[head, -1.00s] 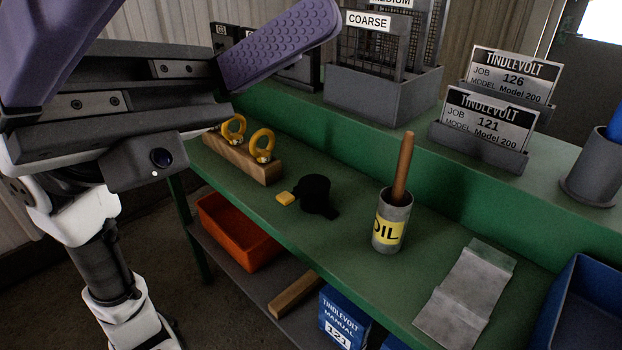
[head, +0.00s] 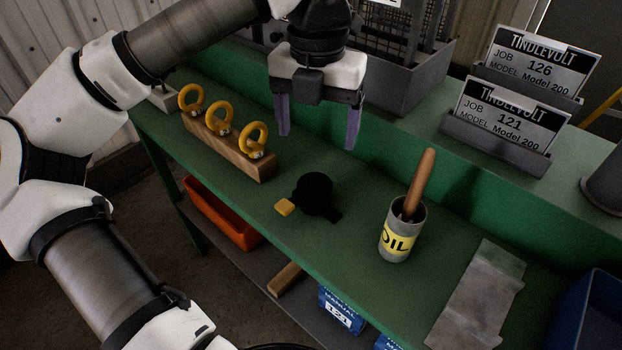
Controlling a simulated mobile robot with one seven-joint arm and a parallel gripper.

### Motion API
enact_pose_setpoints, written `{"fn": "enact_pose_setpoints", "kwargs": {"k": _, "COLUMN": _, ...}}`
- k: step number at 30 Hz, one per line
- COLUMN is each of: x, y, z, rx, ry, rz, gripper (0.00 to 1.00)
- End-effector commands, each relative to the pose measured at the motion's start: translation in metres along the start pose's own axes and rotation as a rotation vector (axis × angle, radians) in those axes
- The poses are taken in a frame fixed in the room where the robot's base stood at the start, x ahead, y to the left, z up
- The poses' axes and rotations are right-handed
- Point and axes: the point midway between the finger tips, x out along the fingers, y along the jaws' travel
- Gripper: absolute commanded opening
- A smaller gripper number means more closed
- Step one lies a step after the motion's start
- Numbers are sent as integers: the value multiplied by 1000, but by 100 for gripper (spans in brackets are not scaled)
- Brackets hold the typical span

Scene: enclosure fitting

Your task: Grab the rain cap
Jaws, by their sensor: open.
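In the head view, a black round part (head: 315,192), which looks like the rain cap, sits on the green bench. My gripper (head: 317,137) hangs above and behind the black part, pointing down. Its two purple fingers are spread apart with nothing between them. A clear gap shows between the fingertips and the black part.
An oil can (head: 402,232) with a wooden handle stands right of the black part. A wooden block (head: 230,148) with yellow eye bolts lies to its left. A grey cloth (head: 476,295) lies at the right. Job signs (head: 510,115) and wire racks stand on the raised shelf behind.

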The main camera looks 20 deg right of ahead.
Motion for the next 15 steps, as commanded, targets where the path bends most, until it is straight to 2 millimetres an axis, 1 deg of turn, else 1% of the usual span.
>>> {"fn": "enact_pose_setpoints", "kwargs": {"k": 4, "x": 20, "y": 1, "z": 0, "rx": -1, "ry": 6, "rz": 4, "gripper": 80}}
{"fn": "enact_pose_setpoints", "kwargs": {"k": 10, "x": 59, "y": 0, "z": -1, "rx": 1, "ry": 5, "rz": 0, "gripper": 80}}
{"fn": "enact_pose_setpoints", "kwargs": {"k": 12, "x": 70, "y": 1, "z": 0, "rx": -1, "ry": 5, "rz": 1, "gripper": 80}}
{"fn": "enact_pose_setpoints", "kwargs": {"k": 15, "x": 80, "y": 1, "z": 0, "rx": 0, "ry": 3, "rz": 2, "gripper": 80}}
